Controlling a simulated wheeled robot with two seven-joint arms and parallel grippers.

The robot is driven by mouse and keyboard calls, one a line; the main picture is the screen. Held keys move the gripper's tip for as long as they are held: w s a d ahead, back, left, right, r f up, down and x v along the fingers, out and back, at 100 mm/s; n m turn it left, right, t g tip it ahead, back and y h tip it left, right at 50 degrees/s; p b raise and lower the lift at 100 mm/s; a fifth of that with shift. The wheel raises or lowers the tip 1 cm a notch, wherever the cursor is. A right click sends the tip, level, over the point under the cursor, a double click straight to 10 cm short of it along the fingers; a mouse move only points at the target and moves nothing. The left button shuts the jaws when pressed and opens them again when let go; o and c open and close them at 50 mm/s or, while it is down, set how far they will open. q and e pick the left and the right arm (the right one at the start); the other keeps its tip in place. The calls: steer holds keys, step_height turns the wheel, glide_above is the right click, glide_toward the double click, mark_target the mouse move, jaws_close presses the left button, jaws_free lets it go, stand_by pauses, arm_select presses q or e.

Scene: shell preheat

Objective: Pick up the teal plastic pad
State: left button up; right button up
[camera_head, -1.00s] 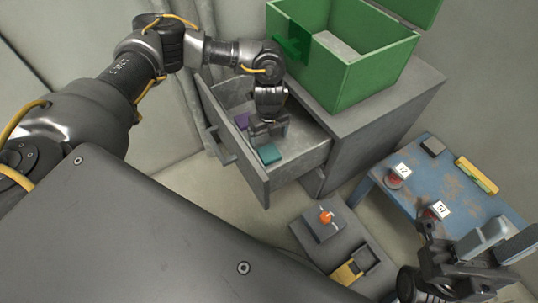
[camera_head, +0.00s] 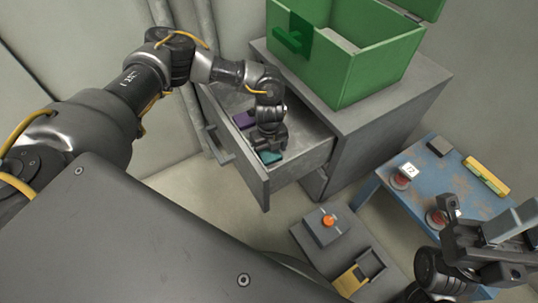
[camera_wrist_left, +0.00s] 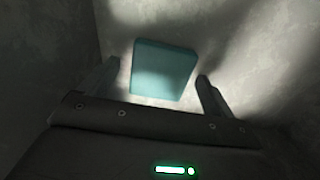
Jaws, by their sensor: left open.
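The teal plastic pad (camera_head: 271,157) lies in the open grey drawer (camera_head: 305,158), near its front. My left gripper (camera_head: 268,150) reaches down into the drawer and is right over the pad, hiding part of it. In the left wrist view the teal pad (camera_wrist_left: 162,70) lies between the two spread fingers of my left gripper (camera_wrist_left: 155,80). A gap shows between the pad and each finger. My right gripper (camera_head: 510,225) is at the lower right, away from the drawer; its jaw state is unclear.
A purple pad (camera_head: 244,120) lies in the same drawer behind the teal one. A green open box (camera_head: 355,75) stands on the grey cabinet (camera_head: 400,95). A blue table (camera_head: 430,185) holds red buttons and a yellow item. An orange knob (camera_head: 329,220) sits on a grey block below.

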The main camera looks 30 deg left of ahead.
arm_select(q)
steer(key=c, duration=1.1)
steer(key=shift+r, duration=0.1)
steer(key=shift+c, duration=0.2)
